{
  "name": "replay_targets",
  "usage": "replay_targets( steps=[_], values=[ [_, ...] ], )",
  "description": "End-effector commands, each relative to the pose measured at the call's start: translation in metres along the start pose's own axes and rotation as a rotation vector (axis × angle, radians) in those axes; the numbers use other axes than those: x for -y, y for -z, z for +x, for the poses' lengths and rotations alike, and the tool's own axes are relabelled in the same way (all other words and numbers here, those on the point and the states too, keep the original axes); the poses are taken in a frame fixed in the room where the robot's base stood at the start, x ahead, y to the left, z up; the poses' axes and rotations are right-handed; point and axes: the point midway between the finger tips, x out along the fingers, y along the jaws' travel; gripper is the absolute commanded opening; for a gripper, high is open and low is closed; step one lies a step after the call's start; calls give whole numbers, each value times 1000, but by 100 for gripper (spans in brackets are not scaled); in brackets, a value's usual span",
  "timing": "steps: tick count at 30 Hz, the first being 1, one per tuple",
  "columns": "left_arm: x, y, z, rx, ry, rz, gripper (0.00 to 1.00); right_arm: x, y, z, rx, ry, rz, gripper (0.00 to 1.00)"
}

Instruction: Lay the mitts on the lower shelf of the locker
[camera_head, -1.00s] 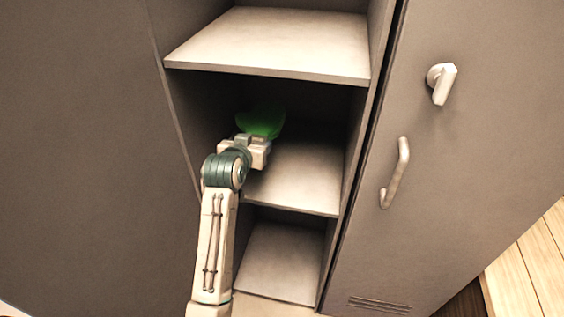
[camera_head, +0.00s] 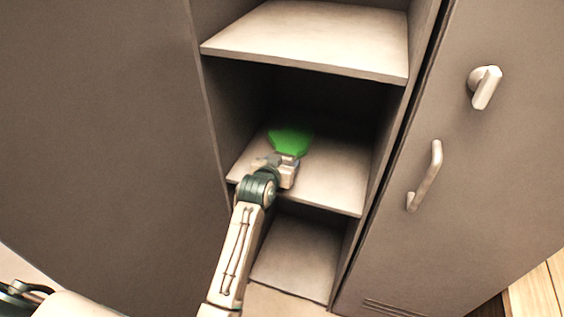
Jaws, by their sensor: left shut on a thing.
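A green mitt (camera_head: 290,142) is in my left gripper (camera_head: 288,163), which is shut on its near end. Only one green shape shows, so I cannot tell whether it is one mitt or a pair. The gripper reaches into the open locker bay and is over the front part of the lower shelf (camera_head: 335,183). The mitt points inward, low over that shelf; I cannot tell whether it touches it. My right gripper is not in view.
An upper shelf (camera_head: 315,40) overhangs the bay, and the locker floor (camera_head: 296,262) lies below. A side wall bounds the bay at left. At right is a grey door (camera_head: 480,190) with a handle (camera_head: 426,177) and a knob (camera_head: 485,87). The lower shelf's right side is bare.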

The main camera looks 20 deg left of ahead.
Motion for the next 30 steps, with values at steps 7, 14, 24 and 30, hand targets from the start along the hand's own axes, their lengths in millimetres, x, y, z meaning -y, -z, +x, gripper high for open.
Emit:
replay_targets(
  steps=[7, 14, 24, 30],
  values=[
    [0, -1, 0, 0, 0, 0, 85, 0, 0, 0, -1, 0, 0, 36],
    [0, -1, 0, 0, 0, 0, 85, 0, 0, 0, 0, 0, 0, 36],
    [0, 0, -40, -2, 0, -2, 85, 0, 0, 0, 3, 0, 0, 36],
    [0, 0, -83, 0, 0, -1, 85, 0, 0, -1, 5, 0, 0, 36]
  ],
)
